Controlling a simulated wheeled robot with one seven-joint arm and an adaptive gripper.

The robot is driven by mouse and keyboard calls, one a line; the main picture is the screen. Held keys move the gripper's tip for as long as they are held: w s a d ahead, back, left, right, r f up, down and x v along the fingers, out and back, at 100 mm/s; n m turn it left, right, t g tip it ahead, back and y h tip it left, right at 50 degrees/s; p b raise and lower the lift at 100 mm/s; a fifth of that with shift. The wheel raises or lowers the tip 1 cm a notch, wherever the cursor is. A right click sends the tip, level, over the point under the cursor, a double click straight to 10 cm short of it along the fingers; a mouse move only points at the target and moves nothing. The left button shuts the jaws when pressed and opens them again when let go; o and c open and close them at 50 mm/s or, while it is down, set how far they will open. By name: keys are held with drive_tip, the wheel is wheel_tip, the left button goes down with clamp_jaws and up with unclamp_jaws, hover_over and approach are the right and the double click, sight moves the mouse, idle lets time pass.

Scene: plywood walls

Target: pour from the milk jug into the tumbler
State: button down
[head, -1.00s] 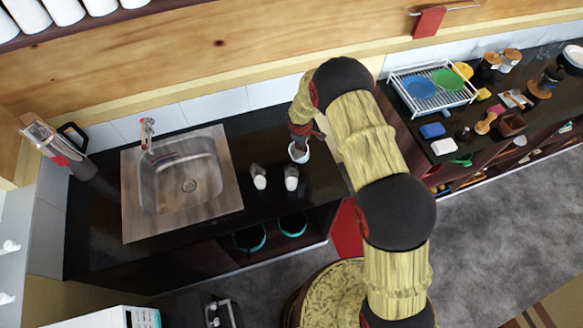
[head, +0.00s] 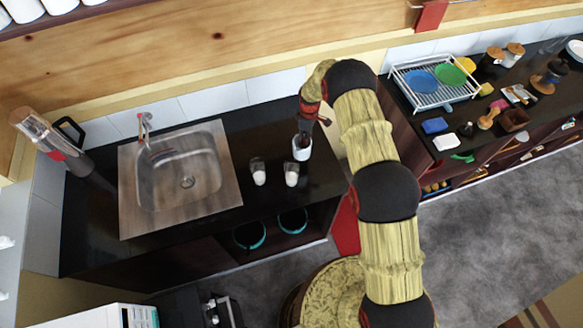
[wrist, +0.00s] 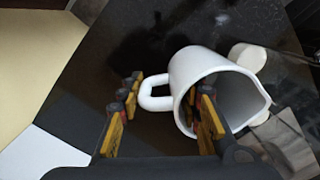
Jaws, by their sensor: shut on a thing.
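The white milk jug (head: 301,153) is at my gripper (head: 303,132), over the dark counter. In the wrist view the jug (wrist: 192,66) has its handle toward the left finger and its open mouth toward the lower right. My gripper (wrist: 165,108) is shut on the jug, one finger on the handle side, the other at the mouth. Whether the jug touches the counter is unclear. Two clear glasses with white lower parts, a left one (head: 258,172) and a right one (head: 292,174), stand just in front of the jug. I cannot tell which is the tumbler.
A steel sink (head: 182,178) with a tap lies left of the glasses. A dish rack (head: 434,83) with blue and green plates stands on the separate right counter. Bare dark counter (head: 325,180) lies right of the glasses.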

drive_tip(key=shift+w, duration=0.15)
drive_tip(key=shift+r+p, duration=0.3)
drive_tip(key=shift+r, duration=3.15)
